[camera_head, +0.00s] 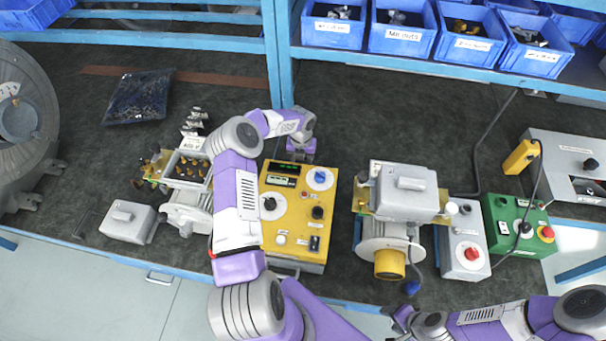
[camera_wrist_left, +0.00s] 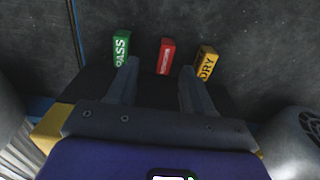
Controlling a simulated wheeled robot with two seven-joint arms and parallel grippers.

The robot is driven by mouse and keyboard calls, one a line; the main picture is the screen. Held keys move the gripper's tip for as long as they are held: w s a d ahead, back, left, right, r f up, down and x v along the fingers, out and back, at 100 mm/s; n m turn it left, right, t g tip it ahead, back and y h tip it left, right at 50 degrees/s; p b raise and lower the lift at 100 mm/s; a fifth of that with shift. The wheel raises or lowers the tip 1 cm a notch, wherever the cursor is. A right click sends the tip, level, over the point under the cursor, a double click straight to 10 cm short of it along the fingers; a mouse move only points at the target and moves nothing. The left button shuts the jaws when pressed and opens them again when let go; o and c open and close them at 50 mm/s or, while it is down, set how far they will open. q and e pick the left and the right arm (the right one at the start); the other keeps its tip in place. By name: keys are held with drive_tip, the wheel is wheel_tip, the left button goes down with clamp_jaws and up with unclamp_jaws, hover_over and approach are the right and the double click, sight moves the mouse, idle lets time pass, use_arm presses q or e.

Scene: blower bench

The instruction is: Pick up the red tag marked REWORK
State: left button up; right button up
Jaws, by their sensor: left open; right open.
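The red tag (camera_wrist_left: 166,56) lies on the dark bench top in the left wrist view, its lettering too small to read clearly. It sits between a green PASS tag (camera_wrist_left: 121,51) and a yellow DRY tag (camera_wrist_left: 206,63). My left gripper (camera_wrist_left: 160,77) is open and empty, its fingers either side of the red tag's line and the tag just beyond them. In the head view my left gripper (camera_head: 301,150) is over the bench behind the yellow tester box; I cannot make out the tags there. My right gripper (camera_head: 397,322) is at the bench's front edge, away from the tags.
A yellow tester box (camera_head: 297,222) stands just in front of my left gripper. A blue shelf post (camera_head: 277,65) rises behind it. Blue bins (camera_head: 402,38) line the shelf; bare bench lies right of the gripper.

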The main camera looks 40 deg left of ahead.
use_arm(q)
drive_tip(key=f, duration=0.5)
drive_tip(key=shift+w+d+f, duration=0.3)
clamp_jaws()
